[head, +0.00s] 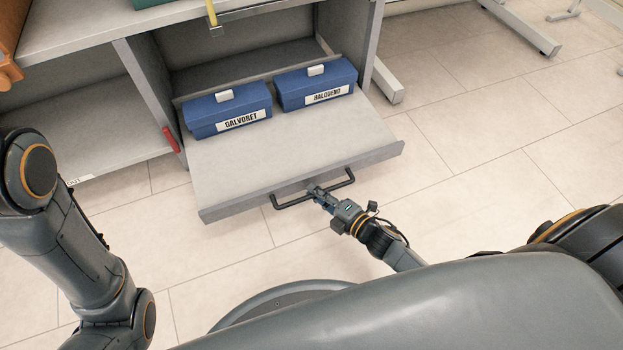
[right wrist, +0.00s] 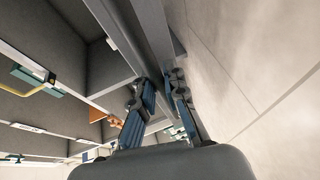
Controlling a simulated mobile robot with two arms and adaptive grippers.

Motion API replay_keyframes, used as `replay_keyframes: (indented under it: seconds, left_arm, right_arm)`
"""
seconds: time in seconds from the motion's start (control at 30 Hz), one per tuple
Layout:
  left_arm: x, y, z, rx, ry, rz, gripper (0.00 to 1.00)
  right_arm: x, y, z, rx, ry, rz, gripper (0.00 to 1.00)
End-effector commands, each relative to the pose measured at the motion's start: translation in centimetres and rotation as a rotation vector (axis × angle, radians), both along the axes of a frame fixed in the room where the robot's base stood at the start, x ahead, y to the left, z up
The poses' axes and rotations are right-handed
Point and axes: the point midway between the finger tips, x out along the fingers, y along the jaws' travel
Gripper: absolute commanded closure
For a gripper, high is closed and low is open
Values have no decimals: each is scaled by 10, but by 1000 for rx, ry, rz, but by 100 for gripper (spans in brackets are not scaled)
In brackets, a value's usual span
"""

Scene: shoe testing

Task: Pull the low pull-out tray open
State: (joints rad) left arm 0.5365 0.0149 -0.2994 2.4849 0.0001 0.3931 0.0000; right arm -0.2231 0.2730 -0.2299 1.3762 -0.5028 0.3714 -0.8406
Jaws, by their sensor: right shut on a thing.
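The low pull-out tray (head: 290,142) is a grey shelf that stands out from the cabinet, with a dark bar handle (head: 291,201) on its front edge. Two blue boxes sit towards its back, one labelled GALVORET (head: 228,108) and one labelled HALQUENO (head: 316,83). My right gripper (head: 318,191) is shut on the handle near its middle. In the right wrist view the fingers (right wrist: 161,90) reach up to the grey tray front. My left arm shows at the left of the head view, but its gripper is not visible.
The grey cabinet (head: 75,30) stands behind the tray, with an open bay at its left. A red piece (head: 171,140) is on the upright beside the tray. Grey metal legs (head: 522,28) stand at the back right. The tiled floor (head: 480,150) right of the tray is clear.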

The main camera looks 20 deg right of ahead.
Motion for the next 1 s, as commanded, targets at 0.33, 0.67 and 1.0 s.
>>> replay_keyframes:
  seconds: [0.33,0.67,1.0]
  left_arm:
    - [6,0,-2,-1,21,-1,100]
    - [6,0,-2,-1,22,-3,100]
    - [7,0,-2,-1,23,-2,100]
  right_arm:
    - [-20,-1,-1,0,1,0,100]
    - [-20,-1,-1,0,1,0,100]
    - [-19,-1,0,0,0,0,64]
